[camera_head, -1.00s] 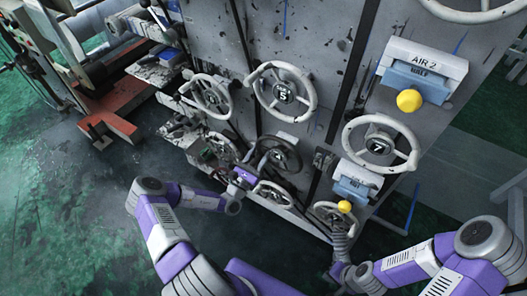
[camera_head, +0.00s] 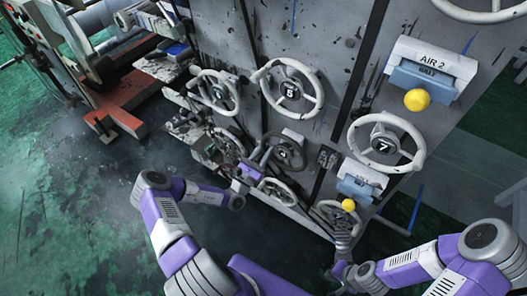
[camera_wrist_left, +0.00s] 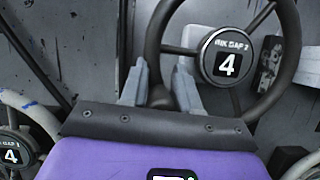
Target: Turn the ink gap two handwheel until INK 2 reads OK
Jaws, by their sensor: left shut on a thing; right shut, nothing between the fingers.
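The ink gap two handwheel (camera_head: 285,153) is a dark wheel low on the grey panel. In the left wrist view its hub (camera_wrist_left: 227,60) reads "INK GAP 2" above a 4, tilted slightly. My left gripper (camera_head: 262,165) is at its lower left side. In the left wrist view the fingers (camera_wrist_left: 160,88) stand on either side of the dark rim and are shut on it. My right gripper (camera_head: 343,236) is shut and empty, low in front of the panel by a pale wheel (camera_head: 333,212). I cannot make out an INK 2 reading.
Pale handwheels 5 (camera_head: 290,90) and 7 (camera_head: 384,145) are above and to the right. An AIR 2 box (camera_head: 432,58) with a yellow ball (camera_head: 416,100) is at upper right. Another pale wheel (camera_wrist_left: 22,140) labelled INK GAP 1 is close at lower left. Green floor (camera_head: 50,220) lies open at left.

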